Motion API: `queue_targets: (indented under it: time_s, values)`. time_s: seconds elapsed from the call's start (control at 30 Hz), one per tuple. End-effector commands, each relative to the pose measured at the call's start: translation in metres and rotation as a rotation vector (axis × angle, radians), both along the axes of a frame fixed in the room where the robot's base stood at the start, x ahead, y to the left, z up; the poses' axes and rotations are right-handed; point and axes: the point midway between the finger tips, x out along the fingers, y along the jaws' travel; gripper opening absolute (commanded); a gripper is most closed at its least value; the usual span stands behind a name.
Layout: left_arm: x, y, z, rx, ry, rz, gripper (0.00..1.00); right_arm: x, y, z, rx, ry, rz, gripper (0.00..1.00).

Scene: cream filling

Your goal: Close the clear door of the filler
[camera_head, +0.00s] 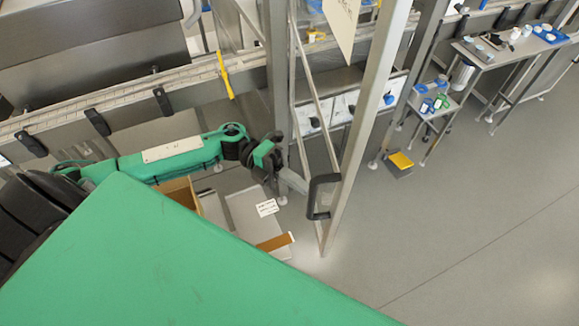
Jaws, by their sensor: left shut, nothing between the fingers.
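The clear door (368,110) is a tall metal-framed panel standing out from the filler at the middle of the picture. It stands open at an angle over the floor. Its black handle (322,197) sits low on the frame, near the bottom corner. My left gripper (266,172) is at the end of the green arm reaching from the left. My right gripper is out of view.
A metal post (277,70) of the filler stands just behind my left gripper. An open cardboard box (181,193) lies below the arm. The floor right of the door is clear.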

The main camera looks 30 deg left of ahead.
Motion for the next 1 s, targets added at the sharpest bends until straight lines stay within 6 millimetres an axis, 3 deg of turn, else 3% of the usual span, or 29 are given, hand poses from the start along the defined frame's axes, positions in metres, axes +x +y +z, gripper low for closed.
queue_targets:
  time_s: [0.03,0.3,1.0]
  values:
    - [-0.001,-0.009,0.006,-0.004,0.001,0.0,0.0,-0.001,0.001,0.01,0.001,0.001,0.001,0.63]
    - [-0.006,-0.04,0.002,-0.002,0.0,0.0,0.0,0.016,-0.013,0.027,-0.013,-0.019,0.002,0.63]
    - [0.001,-0.056,-0.001,-0.002,-0.002,0.0,0.0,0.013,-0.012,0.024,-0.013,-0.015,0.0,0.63]
